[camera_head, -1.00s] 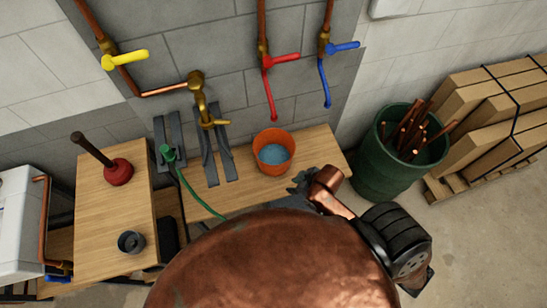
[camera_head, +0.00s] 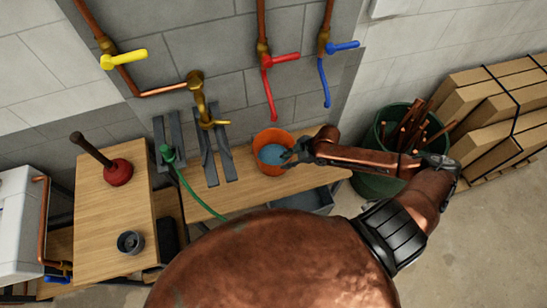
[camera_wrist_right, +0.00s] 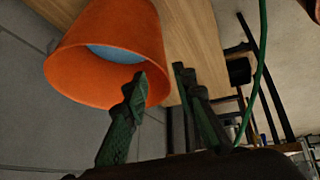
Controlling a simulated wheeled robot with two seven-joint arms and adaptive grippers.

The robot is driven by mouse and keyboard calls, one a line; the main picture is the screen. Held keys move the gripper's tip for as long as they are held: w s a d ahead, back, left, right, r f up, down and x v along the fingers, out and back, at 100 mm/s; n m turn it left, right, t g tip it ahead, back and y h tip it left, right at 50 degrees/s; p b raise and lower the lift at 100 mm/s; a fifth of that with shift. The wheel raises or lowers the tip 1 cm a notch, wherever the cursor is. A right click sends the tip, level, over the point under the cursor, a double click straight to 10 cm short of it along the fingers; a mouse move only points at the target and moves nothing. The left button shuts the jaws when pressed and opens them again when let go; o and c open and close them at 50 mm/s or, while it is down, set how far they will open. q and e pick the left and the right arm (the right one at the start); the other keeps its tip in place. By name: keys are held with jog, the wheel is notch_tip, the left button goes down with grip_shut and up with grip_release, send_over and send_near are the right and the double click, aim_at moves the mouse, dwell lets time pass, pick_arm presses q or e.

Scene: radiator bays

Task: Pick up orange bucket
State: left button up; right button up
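The orange bucket (camera_head: 262,138) stands upright on the wooden bench (camera_head: 235,198), with blue contents inside. It also shows large at the upper left of the right wrist view (camera_wrist_right: 75,75). My right gripper (camera_head: 294,152) is at the bucket's right side, its tips overlapping the rim in the head view. In the right wrist view the two dark fingers (camera_wrist_right: 160,82) are spread apart, and one overlaps the bucket's rim. I cannot tell whether the fingers touch the bucket. My left gripper is not in view.
A brass tap (camera_head: 203,108) hangs left of the bucket, with red (camera_head: 285,59) and blue (camera_head: 341,46) valves above. A green hose (camera_head: 187,186) runs along the bench. A green barrel (camera_head: 378,186) of copper pipes stands right. A plunger (camera_head: 118,172) is far left. A grey bin (camera_head: 310,202) sits at the bench's front.

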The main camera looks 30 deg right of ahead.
aim_at(274, 168)
jog(key=x, duration=0.4)
jog(key=shift+w+a+f, duration=0.1)
jog(key=shift+a+f, duration=0.1)
jog(key=shift+f, duration=0.1)
jog(key=shift+s+b+x, duration=0.2)
jog(key=shift+b+x, duration=0.4)
jog(key=shift+x, duration=2.05)
jog(key=shift+d+f, duration=0.1)
jog(key=shift+c, duration=0.2)
grip_shut()
jog(key=shift+w, duration=0.15)
